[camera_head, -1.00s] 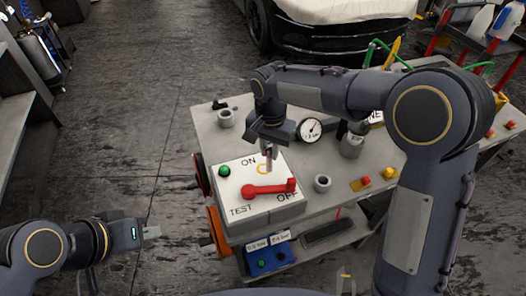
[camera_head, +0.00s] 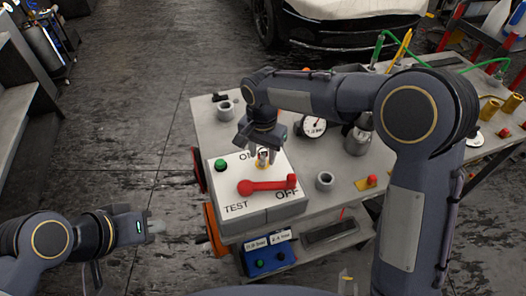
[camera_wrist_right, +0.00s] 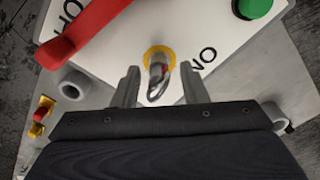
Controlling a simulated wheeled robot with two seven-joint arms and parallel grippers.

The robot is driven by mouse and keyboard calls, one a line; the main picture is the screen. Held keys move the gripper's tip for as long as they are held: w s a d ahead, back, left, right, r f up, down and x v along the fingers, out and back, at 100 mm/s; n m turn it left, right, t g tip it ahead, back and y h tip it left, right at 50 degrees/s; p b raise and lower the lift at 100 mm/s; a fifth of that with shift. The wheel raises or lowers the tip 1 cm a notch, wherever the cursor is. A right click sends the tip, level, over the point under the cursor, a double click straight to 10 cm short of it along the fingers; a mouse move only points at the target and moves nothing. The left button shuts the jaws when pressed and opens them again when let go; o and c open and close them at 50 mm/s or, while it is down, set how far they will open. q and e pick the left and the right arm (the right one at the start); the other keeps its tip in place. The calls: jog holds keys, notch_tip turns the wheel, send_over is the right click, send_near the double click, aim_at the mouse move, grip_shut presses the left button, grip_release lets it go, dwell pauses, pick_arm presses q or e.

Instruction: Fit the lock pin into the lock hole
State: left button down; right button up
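The white panel (camera_head: 228,177) on the cart carries a red lever (camera_head: 265,186) pointing toward OFF and a yellow-rimmed lock hole (camera_wrist_right: 147,53) near ON. The silver lock pin (camera_wrist_right: 157,72) stands in the yellow rim, its looped end toward my right wrist camera; how deep it sits is hidden. It also shows small in the head view (camera_head: 263,155). My right gripper (camera_wrist_right: 160,88) is open, one finger on each side of the pin with gaps; in the head view it (camera_head: 266,158) is over the panel. My left gripper (camera_head: 156,227) is off the cart at left; its finger gap is unclear.
A green button (camera_head: 220,165) is on the panel's left. A gauge (camera_head: 313,127), a grey cup (camera_head: 325,181) and a metal canister (camera_head: 357,140) stand on the cart (camera_head: 212,131) to the right and behind. Floor left of the cart is clear.

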notch_tip(320, 180, up, 12)
jog(key=shift+s+d+r, duration=0.1)
jog(key=shift+d+r, duration=0.1)
jog(key=shift+d, duration=0.25)
jog(key=s+d+r+n+t+y, duration=0.1)
jog(key=s+d+y, duration=0.1)
jog(key=s+d, duration=0.5)
jog(key=s+d+n+t+y, duration=0.1)
jog(key=s+d, duration=0.4)
jog(key=d, duration=0.5)
jog(key=s+d+f+n+t, duration=0.1)
jog(key=s+f, duration=0.2)
jog(key=s, duration=0.3)
jog(key=s+d+f+t, duration=0.1)
jog(key=s+f+t, duration=0.1)
jog(key=s, duration=0.4)
jog(key=shift+d+f+n+t+y, duration=0.3)
jog(key=shift+d+f+n+y, duration=0.1)
jog(key=shift+f, duration=0.35)
